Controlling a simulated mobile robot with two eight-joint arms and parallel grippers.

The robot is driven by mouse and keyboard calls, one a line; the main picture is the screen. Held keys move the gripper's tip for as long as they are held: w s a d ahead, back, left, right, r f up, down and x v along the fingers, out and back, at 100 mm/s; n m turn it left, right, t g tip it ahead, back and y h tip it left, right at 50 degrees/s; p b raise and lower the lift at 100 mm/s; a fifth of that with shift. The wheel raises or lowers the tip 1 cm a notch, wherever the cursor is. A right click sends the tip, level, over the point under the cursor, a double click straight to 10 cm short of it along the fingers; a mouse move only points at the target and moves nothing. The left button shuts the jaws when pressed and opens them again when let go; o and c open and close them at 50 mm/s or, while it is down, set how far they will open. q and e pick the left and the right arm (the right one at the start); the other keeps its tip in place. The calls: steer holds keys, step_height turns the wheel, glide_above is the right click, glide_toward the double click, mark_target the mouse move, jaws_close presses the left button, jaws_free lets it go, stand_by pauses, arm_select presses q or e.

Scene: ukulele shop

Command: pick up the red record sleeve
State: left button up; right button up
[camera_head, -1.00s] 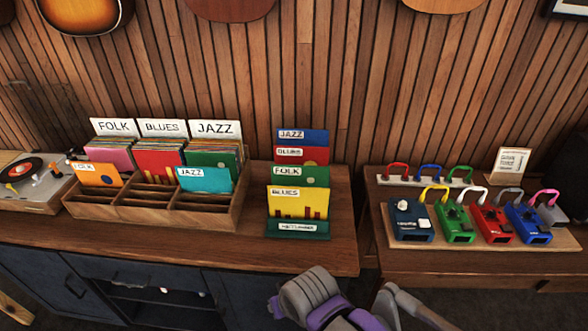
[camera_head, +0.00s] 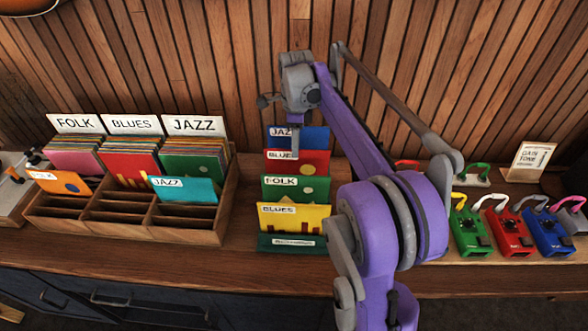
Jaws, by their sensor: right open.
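A red record sleeve (camera_head: 318,162) with a BLUES label stands in a row of sleeves on the counter, between a blue JAZZ sleeve (camera_head: 315,138) behind and a green FOLK sleeve (camera_head: 312,188) in front. My right gripper (camera_head: 279,128) is above the back of this row, near the blue and red sleeves, open with nothing between its fingers. One finger hangs in front of the blue sleeve in the picture; whether it touches a sleeve I cannot tell. My right arm covers the area right of the row. My left gripper is out of view.
A yellow BLUES sleeve (camera_head: 293,217) stands at the front of the row. A wooden crate (camera_head: 170,236) with folk, blues and jazz records is to the left. Colored pedals (camera_head: 510,233) are to the right. A slatted wall (camera_head: 230,60) stands close behind.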

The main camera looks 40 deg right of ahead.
mark_target(297, 166)
steer(key=f, duration=0.8)
steer(key=shift+s+f, duration=0.3)
steer(key=shift+f, duration=0.1)
jaws_close()
